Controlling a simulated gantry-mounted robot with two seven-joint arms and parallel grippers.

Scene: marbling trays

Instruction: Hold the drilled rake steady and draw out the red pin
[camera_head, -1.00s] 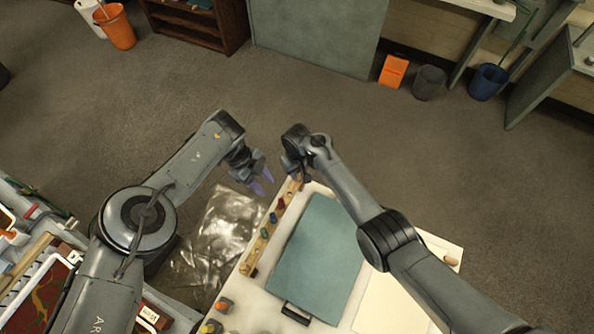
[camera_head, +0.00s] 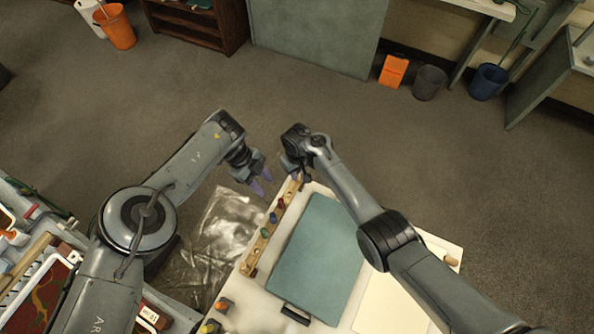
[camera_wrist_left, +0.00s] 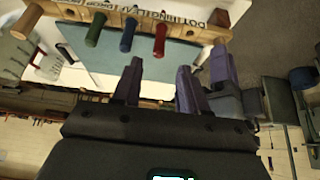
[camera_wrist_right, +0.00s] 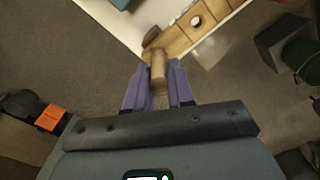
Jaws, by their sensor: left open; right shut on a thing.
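The drilled rake (camera_head: 257,247) is a pale wooden bar with lettering, lying along the left edge of the white table. It carries a red pin (camera_head: 281,203), a blue pin (camera_head: 273,217) and a green pin (camera_head: 265,232). In the left wrist view the red pin (camera_wrist_left: 160,40) stands in the bar, beyond the gap between my fingers. My left gripper (camera_head: 262,183) is open and empty, left of the rake's far end and apart from it. My right gripper (camera_wrist_right: 157,80) is shut on the rake's round wooden end peg (camera_wrist_right: 158,66); its fingers partly hide the peg.
A teal board (camera_head: 318,250) lies right of the rake, with a cream sheet (camera_head: 385,305) beyond it under my right arm. Crumpled clear plastic (camera_head: 220,235) lies left of the table. Small coloured-topped items (camera_head: 223,305) stand at the near left corner. Open floor lies beyond the grippers.

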